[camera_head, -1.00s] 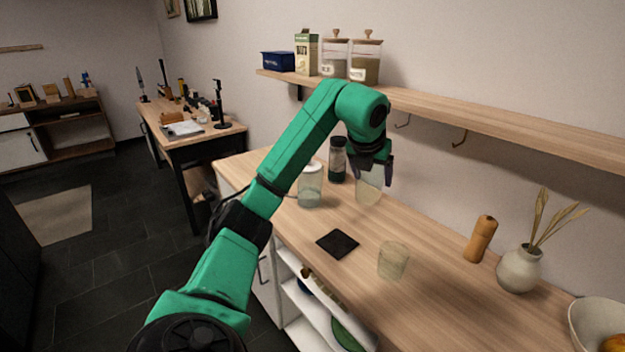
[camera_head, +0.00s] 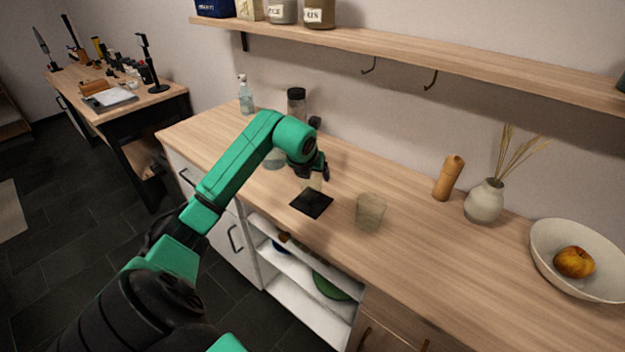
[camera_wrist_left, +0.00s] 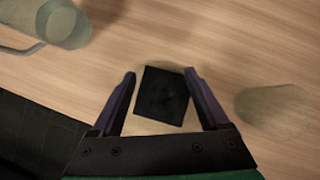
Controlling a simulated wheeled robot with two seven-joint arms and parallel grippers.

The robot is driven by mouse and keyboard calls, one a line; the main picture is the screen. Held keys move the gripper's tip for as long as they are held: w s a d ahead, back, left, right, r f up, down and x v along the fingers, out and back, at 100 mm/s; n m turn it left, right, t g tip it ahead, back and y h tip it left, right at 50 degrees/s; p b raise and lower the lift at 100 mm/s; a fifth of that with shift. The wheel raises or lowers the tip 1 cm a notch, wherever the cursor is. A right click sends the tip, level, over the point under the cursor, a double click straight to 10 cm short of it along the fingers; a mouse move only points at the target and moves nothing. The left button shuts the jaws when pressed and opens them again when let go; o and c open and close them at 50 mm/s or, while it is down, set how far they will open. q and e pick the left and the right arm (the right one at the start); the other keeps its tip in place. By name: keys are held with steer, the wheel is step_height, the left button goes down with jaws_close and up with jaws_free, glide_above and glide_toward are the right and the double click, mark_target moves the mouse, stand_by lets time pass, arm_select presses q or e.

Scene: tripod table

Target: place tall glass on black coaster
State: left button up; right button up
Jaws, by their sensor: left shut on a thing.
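The black coaster (camera_head: 312,204) lies flat on the wooden counter; in the left wrist view it shows between the fingers (camera_wrist_left: 162,96). My left gripper (camera_head: 316,172) is over the coaster's back edge, shut on the tall glass (camera_head: 313,185). The glass is clear, mostly hidden by the gripper, and hard to make out in the left wrist view. Its lower part shows just above or at the coaster's back part; I cannot tell whether it touches. The left fingertips also frame the coaster in the wrist view (camera_wrist_left: 160,88). My right gripper is not in view.
A short clear glass (camera_head: 370,211) stands right of the coaster. A glass jar (camera_head: 274,158) stands behind my left arm, and a dark-lidded bottle (camera_head: 297,104) stands behind it. A pepper mill (camera_head: 448,178), vase (camera_head: 484,201) and fruit bowl (camera_head: 580,262) stand farther right. Counter in front is clear.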

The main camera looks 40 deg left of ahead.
arm_select(q)
step_height(320, 180, down, 2)
steer(key=shift+d+f, duration=0.15)
steer(key=shift+f, duration=0.3)
steer(key=o, duration=1.5)
steer(key=shift+c, duration=0.2)
steer(key=shift+r, duration=0.15)
steer(key=shift+s+r, duration=0.1)
steer(key=shift+r, duration=0.15)
steer(key=b+v, duration=0.1)
steer(key=v, duration=1)
steer(key=shift+s+r+b, duration=0.15)
steer(key=shift+r+b, duration=0.05)
steer(key=shift+b, duration=0.2)
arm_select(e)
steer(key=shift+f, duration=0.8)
arm_select(q)
steer(key=shift+f, duration=0.1)
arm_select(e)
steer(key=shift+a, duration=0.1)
